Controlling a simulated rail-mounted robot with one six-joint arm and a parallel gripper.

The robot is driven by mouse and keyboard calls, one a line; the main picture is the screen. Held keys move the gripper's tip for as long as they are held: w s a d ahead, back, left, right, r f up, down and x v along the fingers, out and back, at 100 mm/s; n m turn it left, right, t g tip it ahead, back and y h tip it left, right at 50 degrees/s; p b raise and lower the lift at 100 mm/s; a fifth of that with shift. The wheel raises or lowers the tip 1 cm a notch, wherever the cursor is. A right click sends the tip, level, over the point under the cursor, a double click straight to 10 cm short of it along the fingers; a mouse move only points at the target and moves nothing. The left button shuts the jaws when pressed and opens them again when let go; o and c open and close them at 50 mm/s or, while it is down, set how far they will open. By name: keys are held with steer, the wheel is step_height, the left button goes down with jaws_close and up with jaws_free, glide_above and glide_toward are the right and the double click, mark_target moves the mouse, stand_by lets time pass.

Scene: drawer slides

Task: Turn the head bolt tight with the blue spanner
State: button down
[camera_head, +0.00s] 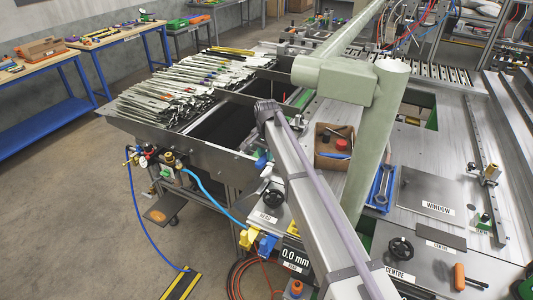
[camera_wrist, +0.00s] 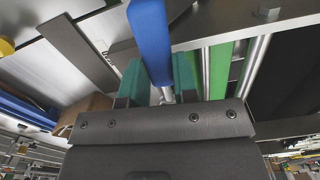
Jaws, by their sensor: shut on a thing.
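In the wrist view my gripper (camera_wrist: 160,85) has its two green fingers closed on the blue spanner (camera_wrist: 151,38). Its blue part stretches up from between the fingers to the top edge, and a short bright metal piece shows between the fingers. The far end of the spanner is out of the picture. In the head view my gripper cannot be made out. A plate marked HEAD (camera_head: 268,216) lies left of the long grey beam, by a black knob (camera_head: 272,198). I cannot make out the head bolt in either view.
A silver spanner (camera_head: 382,184) lies in a blue tray. A cardboard box (camera_head: 333,148) stands left of it. A rack of many slides (camera_head: 180,85) is at the back left. A long grey beam (camera_head: 315,200) crosses the middle. The WINDOW plate (camera_head: 425,188) lies right.

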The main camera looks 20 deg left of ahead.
steer(key=shift+r, duration=0.1)
steer(key=shift+r+p, duration=1.2)
steer(key=shift+p, duration=0.1)
steer(key=c, duration=1.5)
jaws_free()
jaws_close()
